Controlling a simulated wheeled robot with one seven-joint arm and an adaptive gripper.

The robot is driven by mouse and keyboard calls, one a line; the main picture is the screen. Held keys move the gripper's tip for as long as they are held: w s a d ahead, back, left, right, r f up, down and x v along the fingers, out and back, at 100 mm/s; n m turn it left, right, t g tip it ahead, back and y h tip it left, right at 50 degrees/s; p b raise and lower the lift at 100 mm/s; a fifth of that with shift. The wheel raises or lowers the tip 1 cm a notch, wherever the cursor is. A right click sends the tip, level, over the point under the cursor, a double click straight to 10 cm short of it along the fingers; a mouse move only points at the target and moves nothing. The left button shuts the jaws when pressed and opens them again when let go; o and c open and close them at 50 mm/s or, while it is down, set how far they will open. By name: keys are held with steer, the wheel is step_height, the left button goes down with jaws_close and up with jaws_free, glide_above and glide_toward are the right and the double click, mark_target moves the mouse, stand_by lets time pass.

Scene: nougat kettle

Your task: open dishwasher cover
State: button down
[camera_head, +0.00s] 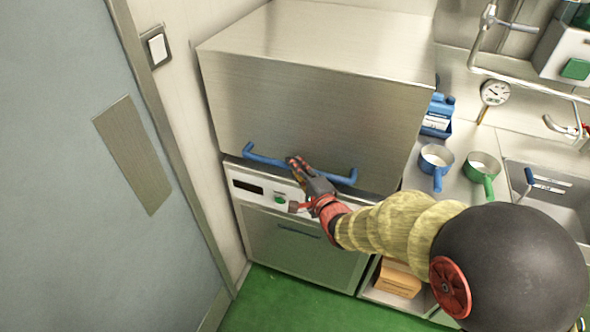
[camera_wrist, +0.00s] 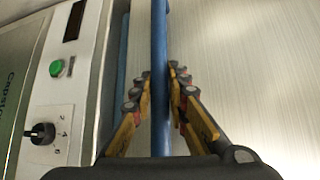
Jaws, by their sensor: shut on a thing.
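The dishwasher cover (camera_head: 318,88) is a large brushed-steel hood in the middle of the head view. It sits down on the dishwasher's white control panel (camera_head: 262,190). A blue bar handle (camera_head: 262,157) runs along the cover's lower front edge. My gripper (camera_head: 297,165) is shut on the handle near its middle. In the wrist view the blue handle (camera_wrist: 159,40) runs between the two fingers of my gripper (camera_wrist: 160,85), with the steel cover face (camera_wrist: 250,60) to its right. Part of the handle is hidden behind the fingers in the head view.
A grey door (camera_head: 60,180) and a wall switch (camera_head: 157,47) stand to the left. To the right, the steel counter holds a blue pan (camera_head: 437,160), a green pan (camera_head: 481,172) and a sink (camera_head: 555,190). A cardboard box (camera_head: 398,280) sits on a low shelf.

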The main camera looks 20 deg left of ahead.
steer(key=p, duration=1.8)
glide_toward(296, 62)
steer(key=a, duration=0.1)
steer(key=w+a, duration=0.1)
steer(key=a, duration=0.1)
steer(key=w+a+r, duration=0.1)
steer(key=a, duration=0.1)
steer(key=shift+w+a, duration=0.1)
steer(key=shift+w, duration=0.15)
steer(key=shift+f, duration=0.15)
steer(key=c, duration=1.7)
jaws_free()
steer(key=v, duration=1.2)
steer(key=shift+f, duration=0.1)
